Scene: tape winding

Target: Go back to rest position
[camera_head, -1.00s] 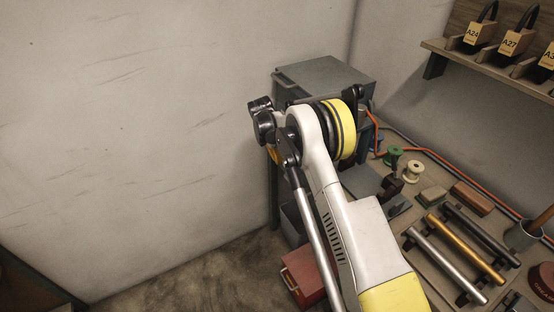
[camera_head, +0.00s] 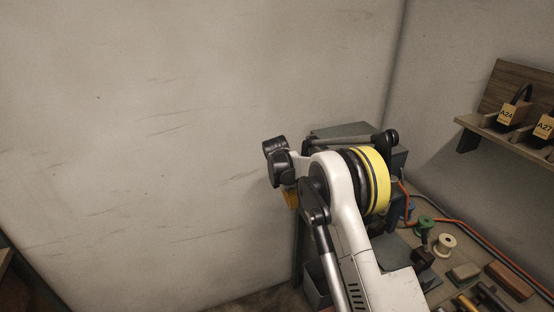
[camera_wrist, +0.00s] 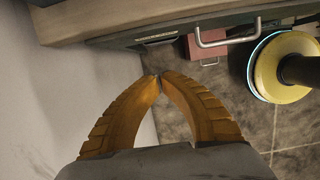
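My gripper (camera_wrist: 157,78) has two orange-yellow ridged fingers whose tips meet, with nothing visible between them. It hangs over bare floor in the wrist view, beside a pale wall and apart from the workbench. In the head view only a small yellow part of my gripper (camera_head: 291,198) shows, mostly hidden behind my own arm. My arm is bent, with its white and yellow links in front of the bench's left end.
A workbench (camera_head: 478,257) at the right carries a green spool (camera_head: 424,223), a white spool (camera_head: 445,245), a reddish block (camera_head: 510,281) and a grey cabinet (camera_head: 340,131). A wall shelf (camera_head: 505,136) holds labelled items. The wall at left is clear. A red box (camera_wrist: 203,46) is below.

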